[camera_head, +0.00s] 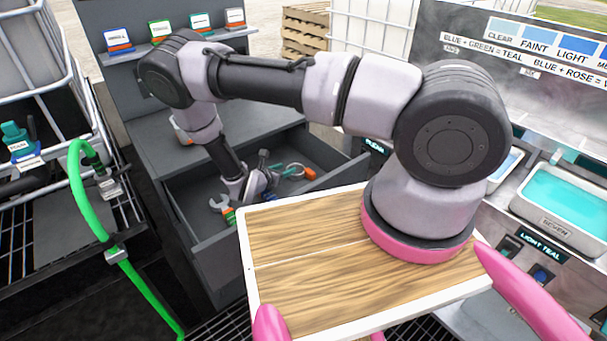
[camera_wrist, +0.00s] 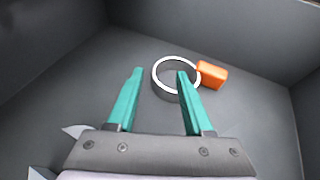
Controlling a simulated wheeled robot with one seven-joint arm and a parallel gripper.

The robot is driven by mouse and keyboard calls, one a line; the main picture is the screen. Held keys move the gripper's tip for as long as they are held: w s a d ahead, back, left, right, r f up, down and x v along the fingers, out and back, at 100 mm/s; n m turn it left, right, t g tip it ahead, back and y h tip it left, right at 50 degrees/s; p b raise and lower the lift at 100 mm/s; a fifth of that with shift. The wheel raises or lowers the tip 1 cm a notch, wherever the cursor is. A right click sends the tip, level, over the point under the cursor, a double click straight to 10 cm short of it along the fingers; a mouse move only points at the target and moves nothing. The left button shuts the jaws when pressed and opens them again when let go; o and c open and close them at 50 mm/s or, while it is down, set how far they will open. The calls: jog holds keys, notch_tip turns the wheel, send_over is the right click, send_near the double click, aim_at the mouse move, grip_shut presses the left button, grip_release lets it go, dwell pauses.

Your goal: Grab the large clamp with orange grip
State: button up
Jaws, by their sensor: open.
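The large clamp shows in the wrist view as a round metal ring (camera_wrist: 160,88) with an orange grip (camera_wrist: 212,74) on its right side. It lies on the grey drawer floor. In the head view its orange grip (camera_head: 309,173) shows at the right of the open drawer. My gripper (camera_wrist: 159,73) is open and empty. Its two teal fingers point toward the clamp; the right fingertip overlaps the ring in the picture, and the left one is left of it. Whether they touch is unclear. In the head view my gripper (camera_head: 268,180) is down inside the drawer.
The open drawer (camera_head: 205,245) has grey walls close around my gripper. A wrench (camera_head: 221,207) lies left of it in the drawer. A green hose (camera_head: 85,205) hangs at the left. A teal-filled tray (camera_head: 560,197) stands at the right.

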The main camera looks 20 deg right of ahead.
aim_at(291, 166)
jog(key=x, duration=0.3)
jog(key=shift+w+f, duration=0.15)
jog(key=shift+w, duration=0.15)
grip_shut()
